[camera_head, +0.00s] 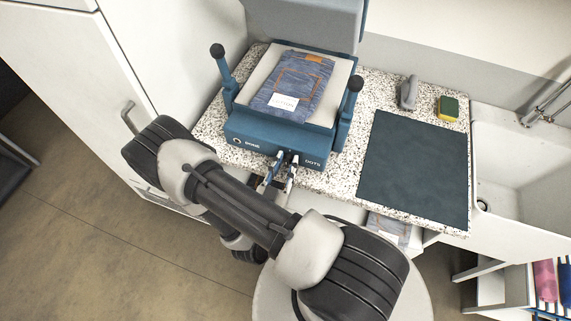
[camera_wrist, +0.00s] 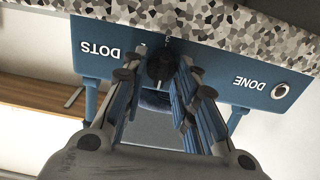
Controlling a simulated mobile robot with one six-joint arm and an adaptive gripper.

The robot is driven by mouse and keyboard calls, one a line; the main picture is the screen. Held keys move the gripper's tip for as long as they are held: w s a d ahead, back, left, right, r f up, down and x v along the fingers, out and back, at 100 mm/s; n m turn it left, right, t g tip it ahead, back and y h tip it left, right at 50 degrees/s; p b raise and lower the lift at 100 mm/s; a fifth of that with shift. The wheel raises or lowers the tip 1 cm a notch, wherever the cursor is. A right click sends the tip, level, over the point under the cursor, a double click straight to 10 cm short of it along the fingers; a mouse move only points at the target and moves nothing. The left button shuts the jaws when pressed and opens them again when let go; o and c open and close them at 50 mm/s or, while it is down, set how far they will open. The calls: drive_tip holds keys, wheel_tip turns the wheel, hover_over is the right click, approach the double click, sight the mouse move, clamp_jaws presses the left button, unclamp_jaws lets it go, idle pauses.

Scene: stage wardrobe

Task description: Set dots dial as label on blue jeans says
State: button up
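Folded blue jeans (camera_head: 300,77) lie on the pale pad of a blue press (camera_head: 262,137). A white label (camera_head: 284,102) lies on the jeans; its print is too small to read. The black dots dial (camera_wrist: 160,69) is on the press front beside the word DOTS, which appears upside down in the wrist view. My gripper (camera_head: 285,160) is at the press front, its fingers apart, one on each side of the dial in the wrist view (camera_wrist: 163,62). I cannot tell whether they touch it. A small mark shows above the dial, not clearly readable.
A round DONE button (camera_wrist: 280,91) is on the same panel. Two black-knobbed levers (camera_head: 217,51) flank the press. A dark mat (camera_head: 415,165), a grey handled tool (camera_head: 408,92) and a sponge (camera_head: 447,108) are to the right, before the sink (camera_head: 520,170). More jeans (camera_head: 388,228) lie below the counter.

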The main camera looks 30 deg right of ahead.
drive_tip(key=c, duration=0.4)
drive_tip(key=shift+c, duration=0.2)
